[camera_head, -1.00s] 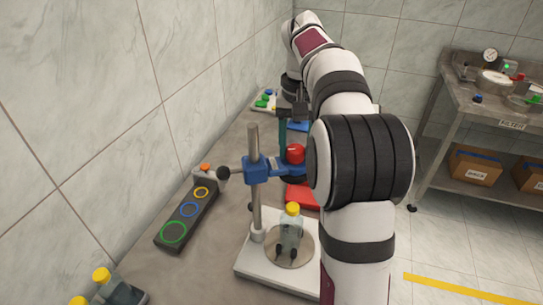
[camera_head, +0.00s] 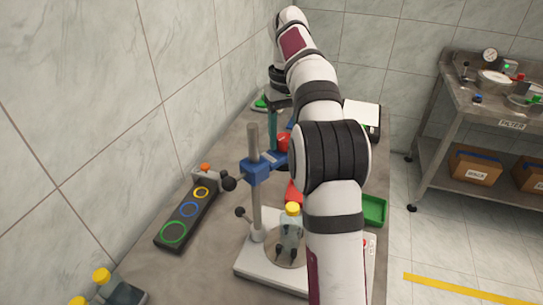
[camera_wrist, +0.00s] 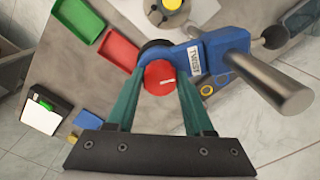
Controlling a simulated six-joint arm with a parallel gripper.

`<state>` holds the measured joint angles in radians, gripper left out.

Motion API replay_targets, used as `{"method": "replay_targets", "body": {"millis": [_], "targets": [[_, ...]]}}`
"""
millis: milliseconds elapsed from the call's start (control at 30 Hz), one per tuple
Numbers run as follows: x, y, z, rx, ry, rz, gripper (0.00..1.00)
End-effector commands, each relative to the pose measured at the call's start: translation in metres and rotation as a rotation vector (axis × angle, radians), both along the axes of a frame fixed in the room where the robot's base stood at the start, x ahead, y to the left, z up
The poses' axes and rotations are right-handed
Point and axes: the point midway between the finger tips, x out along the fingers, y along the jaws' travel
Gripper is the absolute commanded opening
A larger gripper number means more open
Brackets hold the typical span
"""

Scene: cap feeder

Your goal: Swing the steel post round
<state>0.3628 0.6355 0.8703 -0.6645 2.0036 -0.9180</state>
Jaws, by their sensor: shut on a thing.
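The steel post (camera_head: 255,200) stands upright on the white base (camera_head: 255,262) in the head view. In the wrist view the post (camera_wrist: 275,82) slants at right. A blue arm (camera_head: 257,172) clamps round it and carries a round red head (camera_head: 283,141). In the wrist view the blue arm (camera_wrist: 218,48) bears a white label, and its red head (camera_wrist: 160,77) lies between my green fingers. My gripper (camera_wrist: 163,75) is shut on this head end. In the head view my arm partly hides it. A yellow-capped bottle (camera_head: 291,232) stands on the base's round plate.
A dark strip with coloured rings (camera_head: 188,213) lies left of the post, near the wall. A green tray (camera_head: 374,210) sits right of my arm. More bottles (camera_head: 112,285) stand at front left.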

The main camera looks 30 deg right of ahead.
Motion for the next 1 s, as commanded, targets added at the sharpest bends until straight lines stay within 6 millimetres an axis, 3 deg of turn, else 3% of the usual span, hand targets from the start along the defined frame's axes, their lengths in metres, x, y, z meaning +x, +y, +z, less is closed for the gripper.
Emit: {"method": "replay_targets", "body": {"millis": [267,533,867,1000], "targets": [[0.002,0.002,0.000,0.005,0.000,0.017,0.03],[0.020,0.011,-0.001,0.006,0.001,0.240,0.03],[0.022,0.013,0.000,0.007,0.000,0.274,0.03],[0.029,0.018,-0.001,0.006,0.001,0.369,0.03]]}}
